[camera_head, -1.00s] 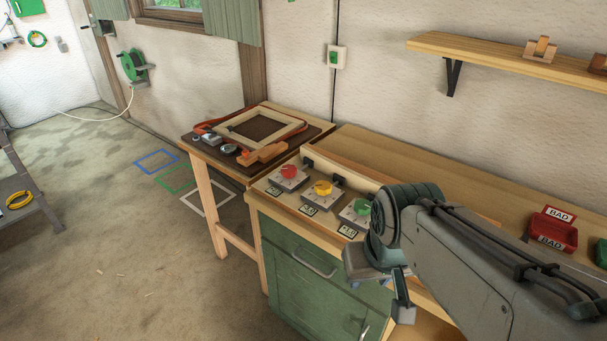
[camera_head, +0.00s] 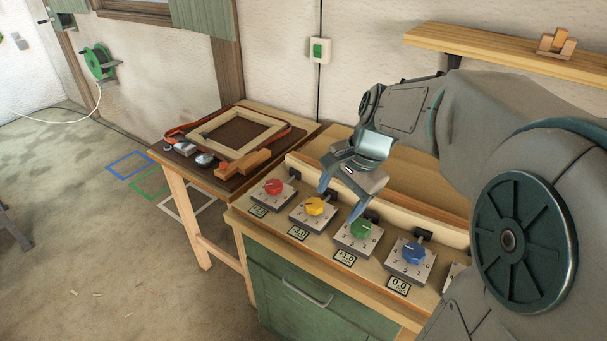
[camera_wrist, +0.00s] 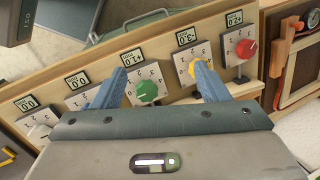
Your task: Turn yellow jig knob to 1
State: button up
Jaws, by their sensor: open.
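The yellow jig knob (camera_head: 314,206) sits on a pale square dial plate on the bench, between the red knob (camera_head: 273,187) and the green knob (camera_head: 361,229). In the wrist view, one finger partly covers the yellow knob (camera_wrist: 190,71); the green knob (camera_wrist: 146,91) shows between the fingers. Contact with any knob cannot be told.
A blue knob (camera_head: 413,252) stands at the right of the row. A wooden rail (camera_head: 420,207) runs behind the dials. A side table with a wooden frame (camera_head: 240,135) stands to the left. A shelf (camera_head: 480,50) hangs on the wall.

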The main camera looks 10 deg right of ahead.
aim_at(314, 203)
jog(key=w+d+f+m+y, duration=0.1)
jog(key=w+d+m, duration=0.1)
jog(key=w+m, duration=0.45)
jog(key=w+d+f+m, duration=0.2)
jog(key=w+m, duration=0.3)
jog(key=w, duration=0.2)
jog(key=shift+n, duration=0.25)
jog(key=x, duration=1.3)
jog(key=shift+a+f, duration=0.1)
jog(key=shift+a, duration=0.2)
jog(key=c, duration=1)
